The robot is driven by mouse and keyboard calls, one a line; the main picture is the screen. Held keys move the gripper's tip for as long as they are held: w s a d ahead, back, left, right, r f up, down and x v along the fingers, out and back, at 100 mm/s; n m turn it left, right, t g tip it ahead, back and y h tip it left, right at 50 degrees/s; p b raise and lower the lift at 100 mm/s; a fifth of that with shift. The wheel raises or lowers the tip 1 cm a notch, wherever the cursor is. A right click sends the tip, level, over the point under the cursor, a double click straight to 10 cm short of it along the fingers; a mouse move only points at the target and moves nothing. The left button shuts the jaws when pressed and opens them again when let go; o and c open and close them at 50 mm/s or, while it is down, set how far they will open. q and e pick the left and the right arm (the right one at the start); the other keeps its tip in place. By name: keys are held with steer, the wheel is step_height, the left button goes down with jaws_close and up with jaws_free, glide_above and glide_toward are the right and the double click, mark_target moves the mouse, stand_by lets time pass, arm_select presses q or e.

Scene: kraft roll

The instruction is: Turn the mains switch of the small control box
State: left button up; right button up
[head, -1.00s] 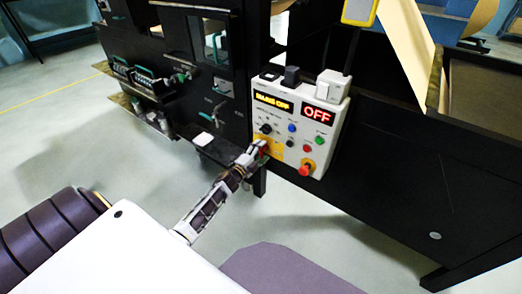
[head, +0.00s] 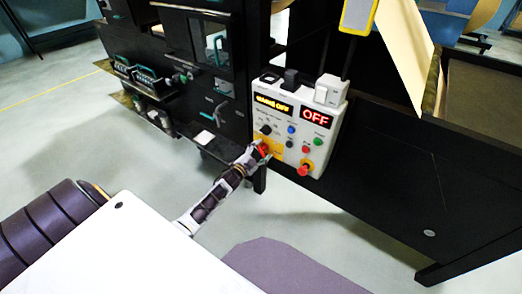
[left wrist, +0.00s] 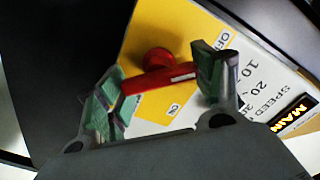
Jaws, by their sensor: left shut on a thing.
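The small control box (head: 300,128) is pale, with a red OFF display (head: 316,117) and a yellow text display (head: 272,104). The red mains switch sits on the yellow plate (head: 273,149) at its lower left. My left gripper (head: 259,151) reaches up to this switch and covers part of it. In the left wrist view, the red switch handle (left wrist: 158,79) lies between the two green-padded fingers of my left gripper (left wrist: 157,88), which is shut on it. OFF and ON marks show on the yellow plate (left wrist: 150,35) there. My right gripper is not in view.
A black machine frame (head: 390,180) stands behind and right. A white-topped surface (head: 110,250) is at the lower left.

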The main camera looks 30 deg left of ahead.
arm_select(q)
steer(key=shift+n, duration=0.3)
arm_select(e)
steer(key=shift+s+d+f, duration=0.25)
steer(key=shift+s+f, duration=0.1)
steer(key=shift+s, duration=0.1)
arm_select(q)
steer(key=o, duration=1)
steer(key=shift+o, duration=0.2)
steer(key=shift+s, duration=0.15)
steer(key=s+a, duration=0.1)
steer(key=s, duration=1)
steer(key=shift+s, duration=0.35)
steer(key=shift+f, duration=0.2)
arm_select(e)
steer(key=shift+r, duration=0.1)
